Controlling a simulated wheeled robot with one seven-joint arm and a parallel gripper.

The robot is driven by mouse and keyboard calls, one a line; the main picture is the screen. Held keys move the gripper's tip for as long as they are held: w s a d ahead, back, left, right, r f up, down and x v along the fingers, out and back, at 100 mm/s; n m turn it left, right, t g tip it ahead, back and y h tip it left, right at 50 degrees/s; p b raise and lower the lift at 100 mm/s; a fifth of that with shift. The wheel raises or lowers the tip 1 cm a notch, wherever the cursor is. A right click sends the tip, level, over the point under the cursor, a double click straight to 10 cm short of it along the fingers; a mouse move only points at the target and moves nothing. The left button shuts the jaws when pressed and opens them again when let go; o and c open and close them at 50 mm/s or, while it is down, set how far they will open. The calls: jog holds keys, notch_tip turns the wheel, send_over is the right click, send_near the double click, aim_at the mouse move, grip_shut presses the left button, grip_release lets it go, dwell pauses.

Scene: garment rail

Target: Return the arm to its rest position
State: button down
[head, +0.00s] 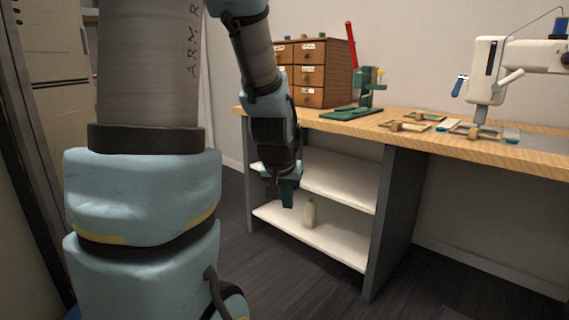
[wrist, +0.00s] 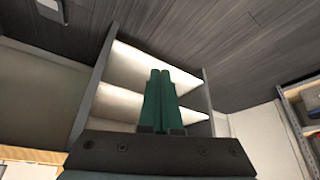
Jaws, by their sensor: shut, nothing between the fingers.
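My arm hangs in front of me in the head view, with blue-grey joint covers and grey links. My gripper (head: 287,194) points down in front of the open shelves under the workbench. Its green fingers also show in the wrist view (wrist: 159,75), pressed together side by side with nothing between them. The wrist view shows the shelf unit (wrist: 199,94) beyond the fingers.
The wooden workbench (head: 541,150) bears a drawer cabinet (head: 340,66), a green press (head: 366,92) with a red lever, and a white sewing machine (head: 487,85). A pale bottle (head: 309,213) stands on the lower shelf. The dark floor before the bench is clear.

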jog(key=s+a+f+n+g+y+p, duration=0.15)
jog(key=s+a+g, duration=0.25)
jog(key=s+a, duration=0.5)
notch_tip(320, 180, up, 30)
jog(key=d+p, duration=0.1)
jog(key=p, duration=2.8)
jog(key=shift+s+d+f, duration=0.2)
jog(key=shift+s+d, duration=0.15)
jog(key=shift+s, duration=0.05)
